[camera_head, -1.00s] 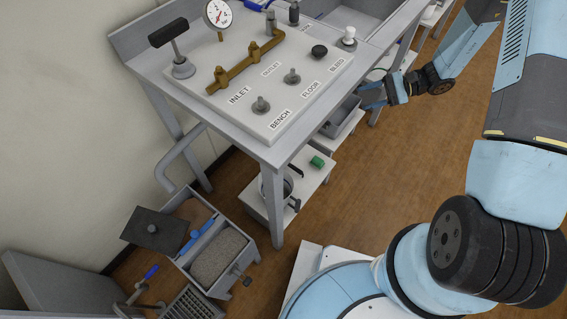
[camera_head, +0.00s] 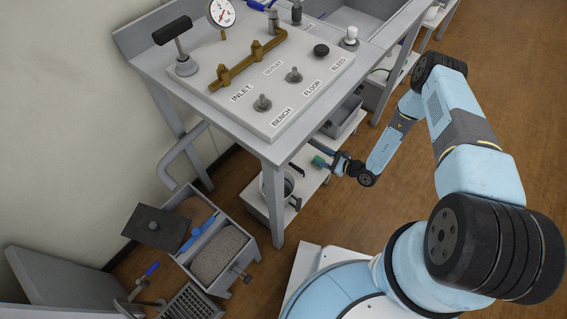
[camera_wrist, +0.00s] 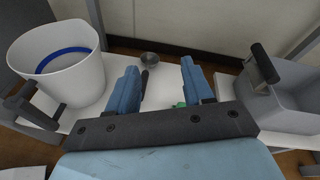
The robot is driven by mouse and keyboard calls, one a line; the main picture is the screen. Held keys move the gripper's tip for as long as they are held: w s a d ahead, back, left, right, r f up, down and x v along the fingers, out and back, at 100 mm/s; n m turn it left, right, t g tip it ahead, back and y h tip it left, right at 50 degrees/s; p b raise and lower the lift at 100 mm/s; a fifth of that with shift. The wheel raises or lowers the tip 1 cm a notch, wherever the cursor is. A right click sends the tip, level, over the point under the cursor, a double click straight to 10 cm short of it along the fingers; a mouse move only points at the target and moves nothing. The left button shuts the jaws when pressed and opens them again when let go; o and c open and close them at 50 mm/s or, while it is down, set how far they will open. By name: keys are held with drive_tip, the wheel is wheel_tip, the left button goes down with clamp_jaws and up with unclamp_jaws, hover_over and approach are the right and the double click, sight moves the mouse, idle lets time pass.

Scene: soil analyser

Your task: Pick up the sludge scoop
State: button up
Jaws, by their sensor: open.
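In the wrist view, a small round grey metal bowl with a dark handle, apparently the sludge scoop (camera_wrist: 149,59), lies on the white lower shelf (camera_wrist: 165,92). Its handle points back toward my gripper (camera_wrist: 158,68) and is partly hidden by the left finger. My gripper is open, its two blue fingers apart, with the scoop beyond the fingertips and nothing held. In the head view my gripper (camera_head: 318,152) is low beside the bench, over the shelf. I cannot make out the scoop in the head view.
A white bucket (camera_wrist: 58,70) with dark handles stands left of my gripper, and a grey bin (camera_wrist: 288,100) with a dark handle stands right. A small green object (camera_wrist: 180,104) lies between the fingers' bases. Bench legs (camera_head: 275,200) and the valve panel (camera_head: 330,65) are close by.

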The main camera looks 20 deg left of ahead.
sight(296, 168)
drive_tip(key=s+f+m, duration=0.1)
drive_tip(key=f, duration=0.2)
drive_tip(key=s+f+m+t+h, duration=0.1)
drive_tip(key=s+f, duration=0.1)
drive_tip(key=f, duration=0.1)
drive_tip(key=s+f+m+h, duration=0.1)
drive_tip(key=s+f, duration=0.1)
drive_tip(key=f, duration=0.2)
drive_tip(key=shift+s+a+t, duration=0.2)
drive_tip(key=shift+a+t, duration=0.15)
drive_tip(key=shift+t, duration=0.05)
drive_tip(key=shift+a+f, duration=0.2)
drive_tip(key=shift+a, duration=0.05)
drive_tip(key=x, duration=0.7)
drive_tip(key=shift+w+a+f, duration=0.15)
drive_tip(key=shift+w+a, duration=0.05)
drive_tip(key=shift+a, duration=0.05)
drive_tip(key=shift+w+x, duration=0.2)
drive_tip(key=shift+x, duration=2.5)
drive_tip(key=shift+d, duration=0.15)
clamp_jaws()
